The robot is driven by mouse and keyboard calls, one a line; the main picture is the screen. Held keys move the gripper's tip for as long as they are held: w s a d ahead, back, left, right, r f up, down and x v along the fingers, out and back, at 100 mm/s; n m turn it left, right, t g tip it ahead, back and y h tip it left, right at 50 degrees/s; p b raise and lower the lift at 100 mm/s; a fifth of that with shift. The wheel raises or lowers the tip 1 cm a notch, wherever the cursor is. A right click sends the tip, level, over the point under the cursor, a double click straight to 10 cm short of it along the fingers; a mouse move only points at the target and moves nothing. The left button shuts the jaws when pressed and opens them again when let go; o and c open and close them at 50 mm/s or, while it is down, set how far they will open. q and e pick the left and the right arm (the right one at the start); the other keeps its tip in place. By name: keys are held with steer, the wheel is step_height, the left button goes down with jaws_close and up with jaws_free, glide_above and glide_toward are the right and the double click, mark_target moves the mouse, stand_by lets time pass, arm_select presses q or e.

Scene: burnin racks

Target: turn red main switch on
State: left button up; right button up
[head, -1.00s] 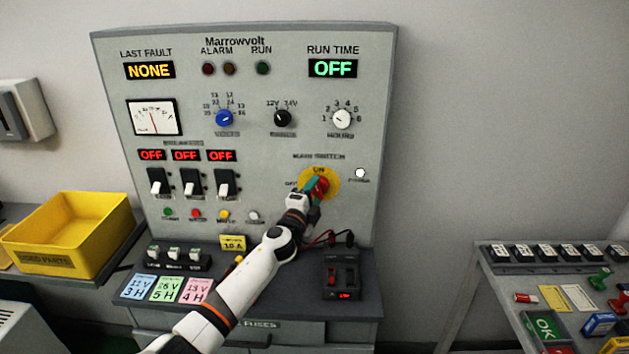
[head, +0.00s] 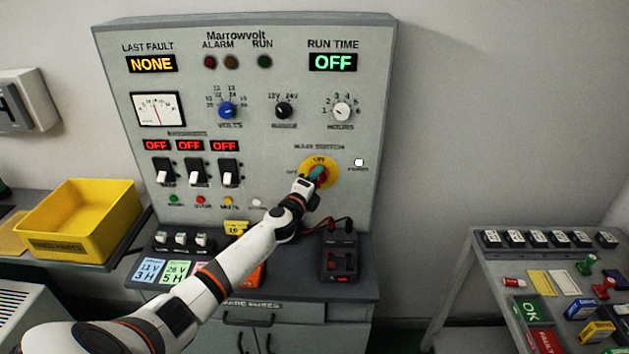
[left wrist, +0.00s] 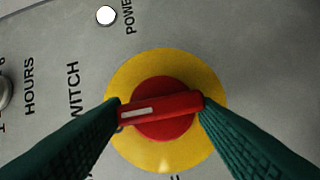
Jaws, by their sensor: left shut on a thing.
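The red main switch (left wrist: 165,122) is a round red knob with a bar handle on a yellow disc (left wrist: 190,68), at the panel's lower right. My left gripper (head: 318,174) is shut on the bar handle. In the left wrist view its green fingers (left wrist: 160,106) press the bar's two ends. That view is turned sideways to the panel's lettering. The handle's white mark is towards the ON side, and the bar stands nearly upright on the panel, with a slight tilt. The left finger partly covers the ON lettering. In the head view the gripper hides most of the knob. My right gripper is not in view.
The white power lamp (head: 359,162) right of the switch looks bright. The run time display (head: 333,62) reads OFF, as do several breaker displays. Below are a shelf with a black device (head: 340,262) and cables. A yellow bin (head: 75,250) stands left, a side table right.

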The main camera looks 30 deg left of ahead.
arm_select(q)
steer(key=shift+d+f, duration=0.1)
steer(key=shift+f, duration=0.3)
steer(key=o, duration=0.7)
steer(key=shift+c, duration=0.2)
steer(key=shift+o, duration=0.6)
steer(key=shift+r, duration=0.15)
steer(key=shift+r, duration=0.1)
steer(key=s+d+b, duration=0.1)
steer(key=s+b, duration=0.1)
steer(key=s, duration=1)
steer(key=shift+d, duration=0.4)
